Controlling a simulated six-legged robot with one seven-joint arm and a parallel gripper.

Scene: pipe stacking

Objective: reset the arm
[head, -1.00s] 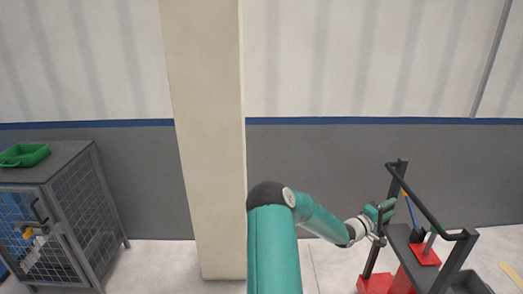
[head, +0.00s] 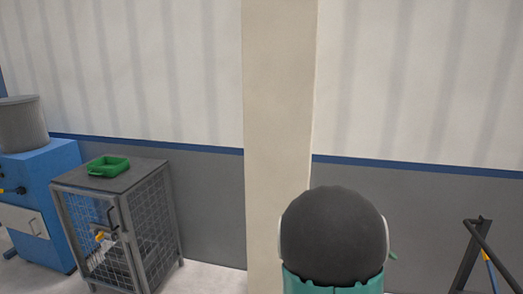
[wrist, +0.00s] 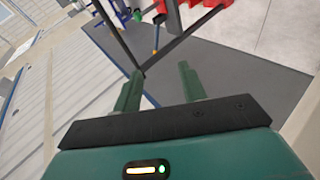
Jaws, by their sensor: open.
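In the wrist view, my gripper (wrist: 160,82) is open, with its two green fingers apart and nothing between them. In the head view, my arm's rounded black joint (head: 335,235) and green link fill the bottom middle. They hide almost all of the arm beyond, and I cannot make out the gripper there. The dark-framed rack (head: 474,255) is partly in view at the right edge. Its dark bars (wrist: 180,42) and red parts (wrist: 208,6) show beyond the fingers in the wrist view. I cannot tell their distance from the fingers.
A wire-mesh cabinet (head: 150,220) stands left, with a green tray (head: 108,166) on top. A blue cabinet (head: 45,190) carrying a grey bin (head: 22,124) stands farther left. A beige pillar (head: 278,110) rises in front of the wall. Some floor shows clear between cabinet and pillar.

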